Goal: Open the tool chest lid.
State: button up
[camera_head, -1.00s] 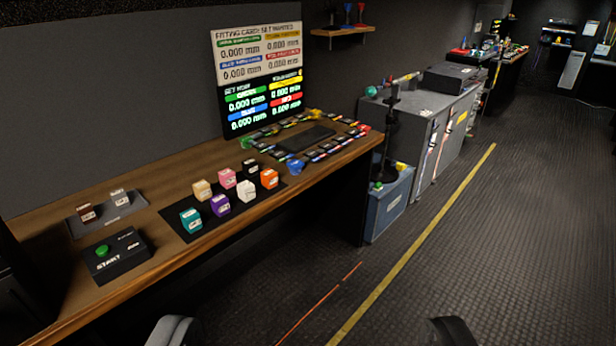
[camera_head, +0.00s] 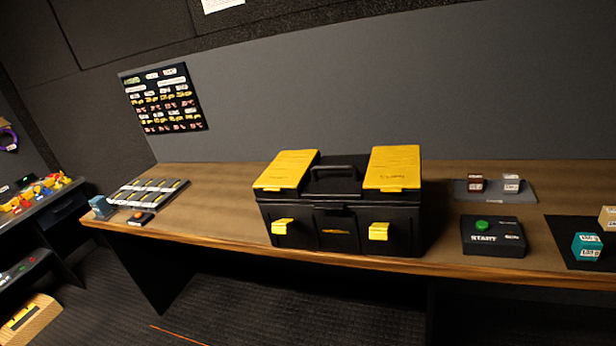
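The tool chest (camera_head: 335,215) stands upright near the front edge of the wooden bench, in the middle of the view. Its body is black. Its lid (camera_head: 393,168) is shut, with two yellow panels on top and a black carrying handle (camera_head: 335,170) between them. Two yellow latches, a left one (camera_head: 283,227) and a right one (camera_head: 379,231), are on the front face. I cannot tell whether they are fastened. My gripper is not in this view, and nothing touches the chest.
A black START box (camera_head: 492,238) with a green button sits right of the chest on the bench (camera_head: 222,205). Small labelled blocks (camera_head: 586,246) lie farther right. A tray of strips (camera_head: 148,193) lies at the left. Bare bench separates tray and chest. Dark floor is below.

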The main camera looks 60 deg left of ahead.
aim_at(331, 183)
jog(key=u, duration=1.5)
jog(key=k, duration=0.5)
jog(key=z, duration=0.85)
jog(key=i, duration=1.75)
jog(key=u, duration=0.7)
